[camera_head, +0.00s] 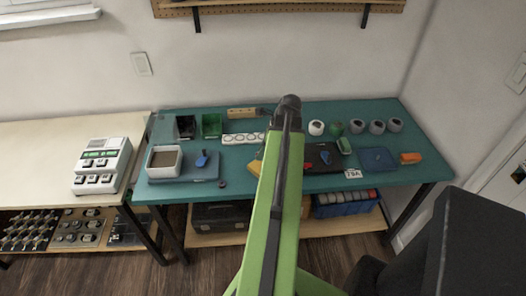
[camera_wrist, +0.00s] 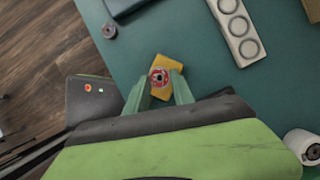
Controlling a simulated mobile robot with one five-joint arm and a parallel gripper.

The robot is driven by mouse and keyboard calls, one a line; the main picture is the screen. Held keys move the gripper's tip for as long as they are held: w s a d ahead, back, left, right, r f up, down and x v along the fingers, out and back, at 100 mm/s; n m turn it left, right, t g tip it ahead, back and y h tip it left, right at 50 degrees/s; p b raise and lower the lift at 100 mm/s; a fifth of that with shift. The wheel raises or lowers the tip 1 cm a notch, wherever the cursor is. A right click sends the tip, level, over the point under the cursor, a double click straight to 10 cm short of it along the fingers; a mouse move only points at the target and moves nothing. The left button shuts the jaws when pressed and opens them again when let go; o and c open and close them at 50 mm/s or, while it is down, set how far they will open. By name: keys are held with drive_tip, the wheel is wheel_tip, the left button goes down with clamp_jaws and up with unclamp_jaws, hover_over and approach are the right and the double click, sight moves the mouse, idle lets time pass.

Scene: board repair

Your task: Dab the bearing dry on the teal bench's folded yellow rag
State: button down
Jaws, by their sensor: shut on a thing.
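A dark ring (camera_head: 222,183) lies near the bench's front edge. A white strip with round wells (camera_head: 243,138) is behind the rag. A blue-grey plate with a white box (camera_head: 164,161) stands left. A black mat (camera_head: 320,157) and several cups (camera_head: 377,127) are right.

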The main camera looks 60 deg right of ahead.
sight(259, 167)
drive_tip(key=shift+f+b, duration=2.4)
drive_tip(key=shift+f, duration=0.1)
drive_tip(key=shift+f+b, duration=0.45)
idle(0.7)
drive_tip(key=shift+r, duration=0.1)
wheel_tip(259, 167, up, 6)
drive_tip(key=p, duration=0.6)
idle(0.4)
